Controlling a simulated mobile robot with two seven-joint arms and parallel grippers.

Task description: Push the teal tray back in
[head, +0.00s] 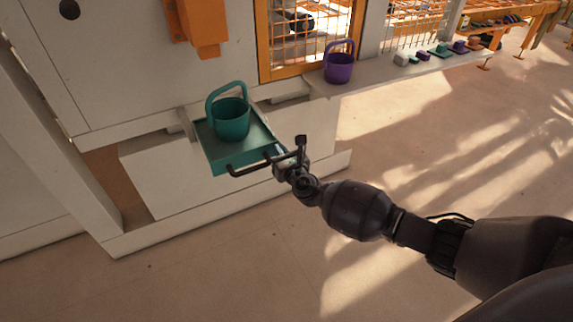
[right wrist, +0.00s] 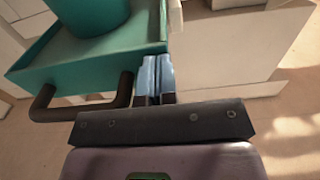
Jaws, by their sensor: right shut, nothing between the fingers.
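The teal tray (head: 258,136) sticks out of a slot in the white machine, with a dark bar handle (head: 249,166) along its front. A teal bucket (head: 230,120) with a raised handle stands upright on it. My right gripper (head: 281,152) is shut and empty at the tray's front right corner. In the right wrist view its fingertips (right wrist: 155,66) lie close against the front edge of the tray (right wrist: 38,72), beside the right end of the handle (right wrist: 124,90). I cannot tell whether they touch. The bucket's lower part (right wrist: 90,14) also shows there. My left gripper is not in view.
A purple bucket (head: 339,67) stands on the white ledge to the right, before an orange-framed mesh gate (head: 266,45). Several small coloured blocks lie farther along the ledge. An orange bracket (head: 198,28) hangs above the tray. The floor in front is clear.

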